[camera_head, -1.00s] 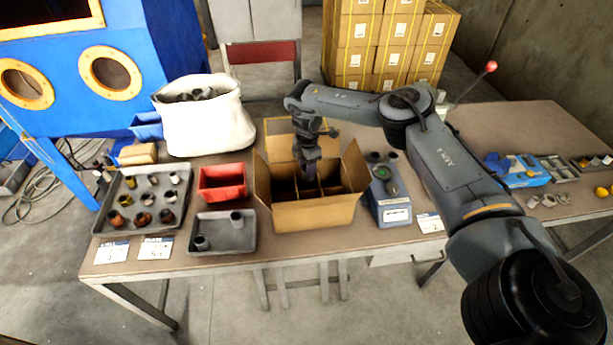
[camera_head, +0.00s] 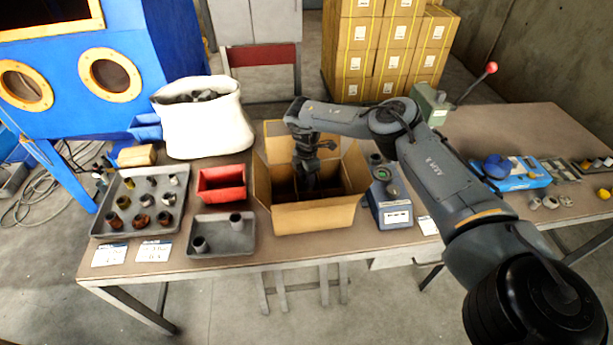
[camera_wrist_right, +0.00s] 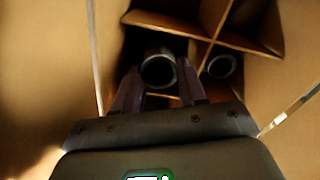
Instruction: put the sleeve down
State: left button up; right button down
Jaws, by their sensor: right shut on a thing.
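An open cardboard box (camera_head: 312,216) with dividers stands at the middle of the table's front. My right gripper (camera_head: 306,186) reaches down into it. In the right wrist view, my right gripper (camera_wrist_right: 160,88) is shut on a dark grey round sleeve (camera_wrist_right: 158,70), with one finger on each side. The sleeve is in or over a compartment at the left; whether it touches the bottom is hidden. A second sleeve (camera_wrist_right: 222,66) sits in the compartment to the right. My left gripper is out of view.
Cardboard dividers (camera_wrist_right: 205,40) and raised flaps surround the gripper. A blue-grey device (camera_head: 388,195) stands right of the box. To the left are a red bin (camera_head: 222,184), a tray with two sleeves (camera_head: 222,242), a larger tray with several sleeves (camera_head: 112,232) and a white sack (camera_head: 205,130).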

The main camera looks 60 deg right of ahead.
jog(key=shift+f, duration=0.4)
jog(key=c, duration=0.9)
grip_release()
notch_tip(320, 180, up, 13)
jog(key=p, duration=0.2)
jog(key=shift+r, duration=0.15)
